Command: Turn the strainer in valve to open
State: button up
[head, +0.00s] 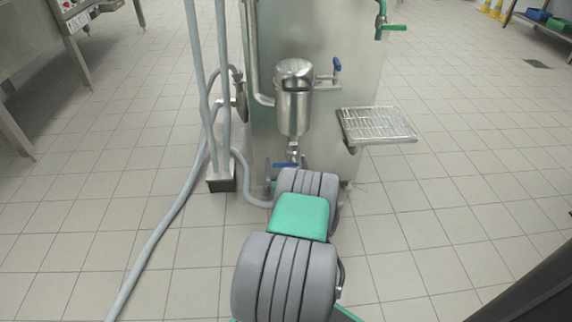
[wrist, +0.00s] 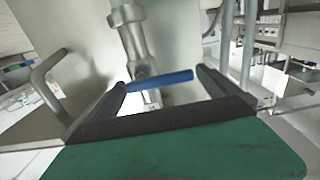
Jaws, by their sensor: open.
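A blue valve lever (head: 286,165) sits on the pipe below a shiny steel strainer canister (head: 294,95), on the front of a steel cabinet. A second blue lever (head: 337,66) stands upright on the pipe to the canister's right. In the wrist view a blue lever (wrist: 161,80) lies nearly level in front of a steel pipe. My gripper (wrist: 162,79) is open, with one dark finger near each end of this lever. I cannot tell whether either finger touches it. In the head view my arm hides most of the gripper.
A wire drip tray (head: 377,125) sticks out from the cabinet (head: 335,30) at right. A green-handled tap (head: 394,27) is above it. A grey hose (head: 170,222) runs along the floor at left beside two upright pipes.

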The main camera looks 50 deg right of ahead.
jog(key=shift+c, duration=0.4)
jog(key=shift+w, duration=0.1)
jog(key=c, duration=1.9)
